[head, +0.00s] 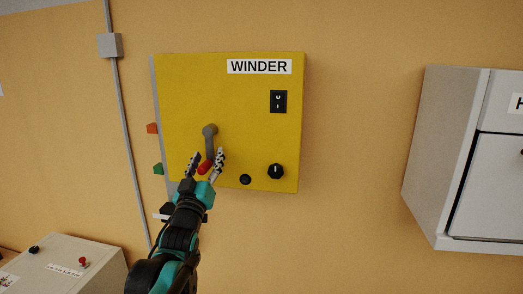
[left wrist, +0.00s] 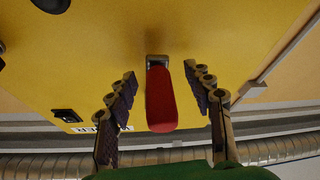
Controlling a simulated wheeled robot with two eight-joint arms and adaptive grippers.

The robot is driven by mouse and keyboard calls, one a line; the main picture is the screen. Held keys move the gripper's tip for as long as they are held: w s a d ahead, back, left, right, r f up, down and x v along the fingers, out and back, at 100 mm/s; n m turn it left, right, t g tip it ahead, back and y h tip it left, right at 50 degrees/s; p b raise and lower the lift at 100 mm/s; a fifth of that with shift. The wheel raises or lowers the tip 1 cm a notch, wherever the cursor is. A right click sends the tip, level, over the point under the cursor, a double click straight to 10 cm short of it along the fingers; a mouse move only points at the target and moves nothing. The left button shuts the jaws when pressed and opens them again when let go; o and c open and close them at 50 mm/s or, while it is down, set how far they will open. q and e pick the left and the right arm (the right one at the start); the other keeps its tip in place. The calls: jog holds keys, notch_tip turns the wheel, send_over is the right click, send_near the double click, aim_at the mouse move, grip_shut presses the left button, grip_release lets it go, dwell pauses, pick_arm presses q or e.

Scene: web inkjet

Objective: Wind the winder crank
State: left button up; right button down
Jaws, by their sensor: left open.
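The yellow winder panel (head: 235,105) is on the wall, with a white WINDER label (head: 259,66) at its top. Its grey crank arm (head: 210,142) hangs down from a round hub, with a red handle (head: 205,167) at the lower end. In the left wrist view the red handle (left wrist: 160,100) sticks out toward the camera between the fingers. My left gripper (head: 207,158) is open, with one finger on each side of the red handle. In the left wrist view a gap shows on both sides of the handle, so my left gripper (left wrist: 167,95) appears not to touch it. My right gripper is not in view.
The panel also carries a black switch (head: 278,101), a black knob (head: 276,171) and a black button (head: 245,179). Orange (head: 152,128) and green (head: 158,169) parts stick out at its left edge. A white cabinet (head: 430,150) is at right, a control box (head: 75,265) at lower left.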

pick_arm(q)
jog(key=s+a+p, duration=0.1)
jog(key=s, duration=0.5)
jog(key=shift+a, duration=0.2)
